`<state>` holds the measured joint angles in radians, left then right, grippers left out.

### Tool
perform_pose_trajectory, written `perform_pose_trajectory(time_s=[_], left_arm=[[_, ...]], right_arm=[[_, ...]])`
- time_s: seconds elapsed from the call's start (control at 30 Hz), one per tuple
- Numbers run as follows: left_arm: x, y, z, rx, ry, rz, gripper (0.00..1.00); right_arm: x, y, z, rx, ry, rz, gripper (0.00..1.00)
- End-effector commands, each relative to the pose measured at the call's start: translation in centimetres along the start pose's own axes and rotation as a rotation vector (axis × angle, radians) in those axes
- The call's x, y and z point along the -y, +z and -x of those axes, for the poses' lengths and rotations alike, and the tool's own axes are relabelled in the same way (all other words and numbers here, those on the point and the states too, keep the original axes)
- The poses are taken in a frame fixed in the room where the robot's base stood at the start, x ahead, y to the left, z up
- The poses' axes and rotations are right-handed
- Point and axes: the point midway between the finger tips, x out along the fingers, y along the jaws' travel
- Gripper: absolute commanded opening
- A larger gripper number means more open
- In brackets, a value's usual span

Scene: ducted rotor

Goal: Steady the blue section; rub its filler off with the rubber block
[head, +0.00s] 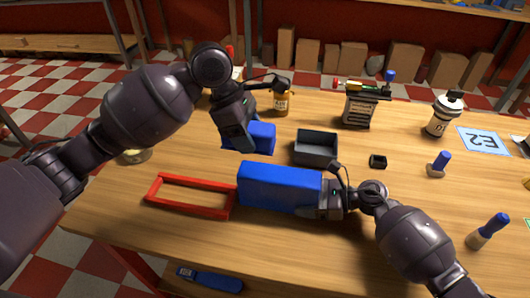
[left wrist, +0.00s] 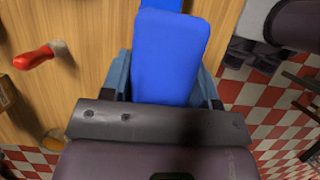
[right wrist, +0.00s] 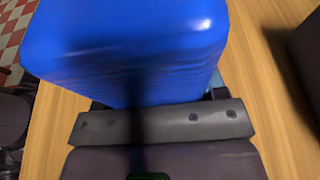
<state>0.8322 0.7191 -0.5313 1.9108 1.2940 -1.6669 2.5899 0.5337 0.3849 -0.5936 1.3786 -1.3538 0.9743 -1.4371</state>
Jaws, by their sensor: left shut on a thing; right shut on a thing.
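The long blue section (head: 280,188) lies on the wooden table in the head view. My right gripper (head: 324,203) is shut on its right end; the section fills the top of the right wrist view (right wrist: 130,45). My left gripper (head: 240,137) is shut on a smaller blue block (head: 262,139), which I take for the rubber block. It is held behind the section, apart from it as far as I can tell. The block also shows between the fingers in the left wrist view (left wrist: 170,55). I cannot make out any filler on the section's visible faces.
A red frame (head: 190,208) lies left of the section. Blue-handled brushes (head: 440,163), bottles (head: 443,115) and a black container (head: 360,107) stand farther off.

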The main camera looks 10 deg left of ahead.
Motion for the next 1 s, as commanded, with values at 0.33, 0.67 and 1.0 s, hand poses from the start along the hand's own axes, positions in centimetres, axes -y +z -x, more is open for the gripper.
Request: perform_pose_trajectory(time_s=[0.33, 0.67, 1.0], left_arm=[[0.0, 0.0, 0.0, 0.001, 0.000, 0.000, 0.19], [0.0, 0.0, 0.0, 0.001, 0.000, 0.000, 0.19], [0.0, 0.0, 0.0, 0.001, 0.000, 0.000, 0.19]], right_arm=[[-0.1, -0.1, -0.1, 0.000, 0.001, -0.002, 0.75], [0.0, 0.0, 0.0, 0.000, 0.000, -0.001, 0.95], [0.0, -0.1, 2.8, -0.002, -0.002, 0.000, 0.95]])
